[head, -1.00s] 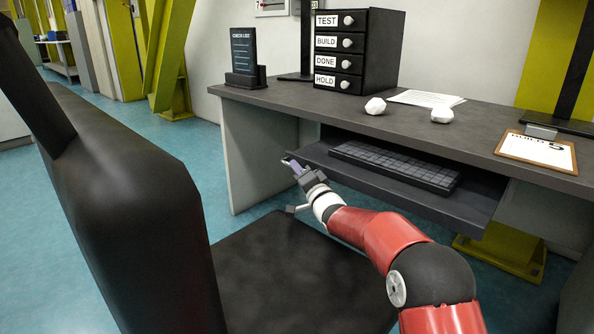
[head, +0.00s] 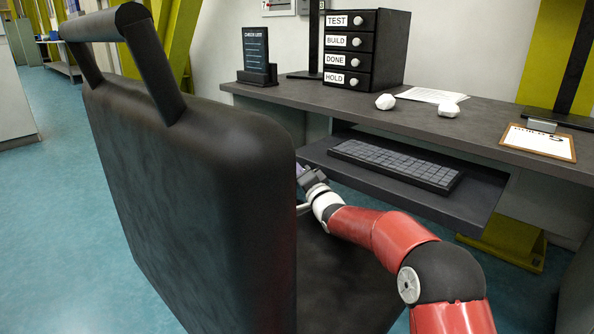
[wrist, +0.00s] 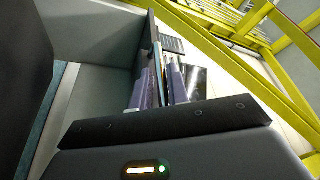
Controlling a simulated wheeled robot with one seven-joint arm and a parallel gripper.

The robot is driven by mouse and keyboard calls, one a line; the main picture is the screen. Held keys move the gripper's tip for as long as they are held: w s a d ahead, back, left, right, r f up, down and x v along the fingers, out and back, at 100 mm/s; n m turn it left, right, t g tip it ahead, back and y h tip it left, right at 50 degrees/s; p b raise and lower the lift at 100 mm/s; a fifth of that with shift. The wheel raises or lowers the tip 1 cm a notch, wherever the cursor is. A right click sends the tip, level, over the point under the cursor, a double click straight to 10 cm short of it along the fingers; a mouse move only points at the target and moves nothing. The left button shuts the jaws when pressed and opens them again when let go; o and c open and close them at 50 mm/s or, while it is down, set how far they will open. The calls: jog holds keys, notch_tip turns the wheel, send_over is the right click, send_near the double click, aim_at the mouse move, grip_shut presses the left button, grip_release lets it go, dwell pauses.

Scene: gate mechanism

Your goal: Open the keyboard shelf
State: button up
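The keyboard shelf (head: 420,194) is a dark tray sticking out from under the desk, part way out, with a keyboard (head: 395,164) on it. My gripper (head: 303,174) is at the shelf's left front end, partly hidden by the chair back. In the wrist view, the two purple-grey fingers (wrist: 164,86) are close together with a narrow strip visible between them. A dark panel edge (wrist: 151,38) lies just beyond the fingers. I cannot tell whether the fingers touch or hold the shelf.
A black chair (head: 195,190) stands close at the left, its seat below my arm. On the desk (head: 290,100) are a drawer box (head: 365,48), checklist stand (head: 257,58), white lumps (head: 385,101), papers and a clipboard (head: 538,141). Blue floor is open at far left.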

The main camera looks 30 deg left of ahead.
jog(key=shift+d, duration=0.1)
jog(key=r+v, duration=0.1)
jog(key=v, duration=0.7)
jog(key=r+v, duration=0.1)
jog(key=v, duration=0.3)
jog(key=shift+s+d+r, duration=0.2)
jog(key=shift+s+d, duration=0.2)
jog(key=shift+d, duration=0.1)
